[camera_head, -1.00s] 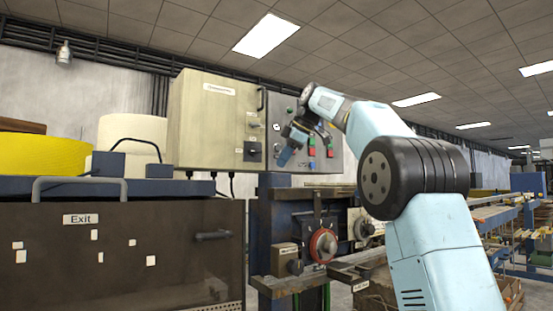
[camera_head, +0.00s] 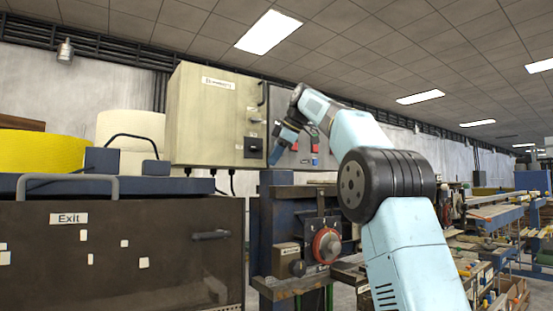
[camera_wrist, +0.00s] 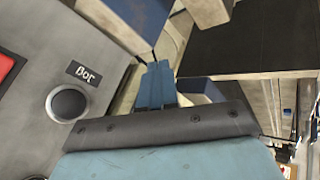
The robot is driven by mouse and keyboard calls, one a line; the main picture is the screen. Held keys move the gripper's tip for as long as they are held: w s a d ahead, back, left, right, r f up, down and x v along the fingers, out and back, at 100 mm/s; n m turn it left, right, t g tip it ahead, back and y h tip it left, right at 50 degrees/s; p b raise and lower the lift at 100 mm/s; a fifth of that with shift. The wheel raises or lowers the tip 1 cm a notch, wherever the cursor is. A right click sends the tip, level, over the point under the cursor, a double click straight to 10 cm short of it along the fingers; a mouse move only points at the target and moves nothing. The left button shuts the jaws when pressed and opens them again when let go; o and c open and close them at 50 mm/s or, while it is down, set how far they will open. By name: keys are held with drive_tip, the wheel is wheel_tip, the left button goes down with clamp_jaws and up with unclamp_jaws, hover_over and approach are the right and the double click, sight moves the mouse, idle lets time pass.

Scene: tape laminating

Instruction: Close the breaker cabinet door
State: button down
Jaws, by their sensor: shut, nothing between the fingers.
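The beige breaker cabinet (camera_head: 208,125) stands left of centre in the head view, with a label high on its face and a dark handle (camera_head: 262,95) near its right edge. A dark rotary switch (camera_head: 253,147) sits low on the same face. I cannot tell from here how far the door stands open. My gripper (camera_head: 276,154) is just right of the switch, in front of the grey panel; contact is unclear. In the wrist view, its blue fingers (camera_wrist: 157,82) are together and empty.
A grey control panel (camera_head: 303,150) with coloured buttons adjoins the cabinet's right side. Its black knob (camera_wrist: 67,103) is close by in the wrist view. A dark cabinet marked Exit (camera_head: 120,255) stands below left. A machine with a red dial (camera_head: 327,245) is below.

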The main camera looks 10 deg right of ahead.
drive_tip(key=v, duration=0.7)
idle(0.3)
drive_tip(key=shift+d+r, duration=0.1)
drive_tip(key=shift+s, duration=0.15)
